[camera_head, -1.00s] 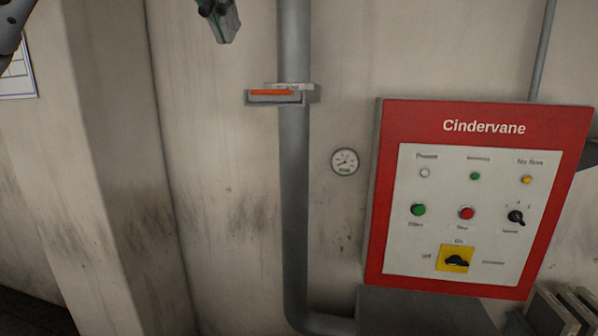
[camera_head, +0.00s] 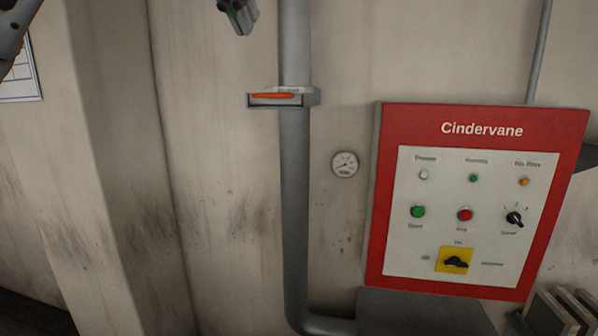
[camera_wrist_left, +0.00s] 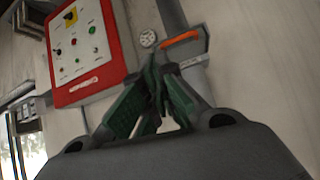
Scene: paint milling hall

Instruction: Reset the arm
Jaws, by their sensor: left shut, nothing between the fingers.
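My left gripper (camera_head: 242,20) shows at the top edge of the head view, cut off by the frame. It is in front of the wall, up and left of the pipe, apart from everything. In the left wrist view its green fingers (camera_wrist_left: 158,118) are closed together with nothing between them. A piece of my arm (camera_head: 12,35) shows at the top left corner of the head view. My right gripper is not in view.
A red control panel (camera_head: 381,215) marked Cindervane is on the wall at right. A grey vertical pipe (camera_head: 294,190) carries a bracket with an orange handle (camera_head: 272,96). A round gauge (camera_head: 344,164) hangs between them.

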